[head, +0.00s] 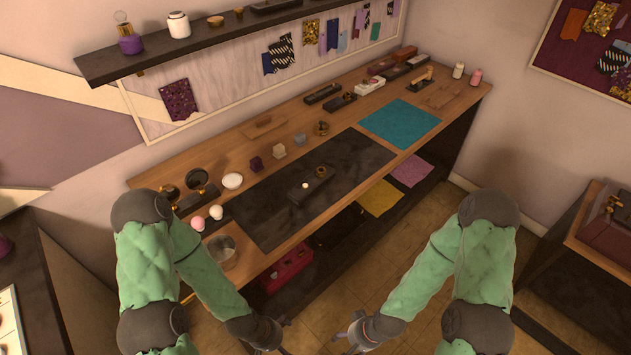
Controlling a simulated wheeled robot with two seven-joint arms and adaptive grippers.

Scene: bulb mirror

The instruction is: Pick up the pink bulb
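The pink bulb (198,224) stands near the left front of the wooden workbench. A white bulb (216,212) stands close beside it, to the right and slightly behind. My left gripper (284,335) is low in the view, in front of the bench and well away from the pink bulb. My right gripper (342,343) is at the bottom edge, to the right of the left one. Both grippers are small and partly cut off, so their opening is unclear. I see nothing held in either.
A metal cup (222,252) stands just in front of the bulbs. Round black mirrors (196,178) and a white round object (232,181) lie behind them. A dark mat (275,208) covers the bench's middle, with a dark block (311,184) on it. A shelf (220,35) hangs above.

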